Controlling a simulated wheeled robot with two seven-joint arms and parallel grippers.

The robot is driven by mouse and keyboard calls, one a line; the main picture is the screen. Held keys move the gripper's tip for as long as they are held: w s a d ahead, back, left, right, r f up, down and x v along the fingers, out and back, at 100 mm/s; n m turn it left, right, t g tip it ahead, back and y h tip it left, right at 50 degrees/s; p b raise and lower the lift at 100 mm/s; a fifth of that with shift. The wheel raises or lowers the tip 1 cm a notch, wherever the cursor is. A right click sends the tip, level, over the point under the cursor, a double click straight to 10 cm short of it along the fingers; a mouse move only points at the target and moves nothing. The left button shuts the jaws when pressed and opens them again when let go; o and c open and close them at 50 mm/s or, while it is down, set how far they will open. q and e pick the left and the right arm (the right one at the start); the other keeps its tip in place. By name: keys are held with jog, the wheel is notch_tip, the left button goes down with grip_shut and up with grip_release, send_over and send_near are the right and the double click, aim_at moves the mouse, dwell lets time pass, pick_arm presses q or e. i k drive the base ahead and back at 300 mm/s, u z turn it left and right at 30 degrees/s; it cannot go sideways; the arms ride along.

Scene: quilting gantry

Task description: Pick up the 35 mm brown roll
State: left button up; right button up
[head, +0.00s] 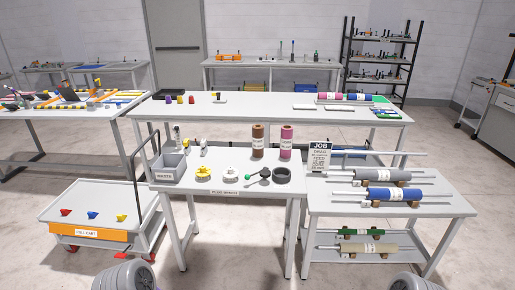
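A brown roll (258,142) with a white label stands upright near the back edge of the middle table (225,215). The size on its label is too small to read. A pink roll (287,142) of similar height stands upright just to its right, with a small gap between them. Neither gripper shows in the head view; only grey rounded parts of my own body show at the bottom edge.
A grey waste bin (168,170), yellow and white parts and a dark ring (282,175) are on the middle table. A job sign (320,157) stands right of the rolls. The right table holds blue (390,194) and grey rolls on rods. A roll cart (90,208) stands left.

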aim_at(258, 130)
jog(key=u, duration=1.35)
jog(key=i, duration=0.85)
jog(key=z, duration=0.1)
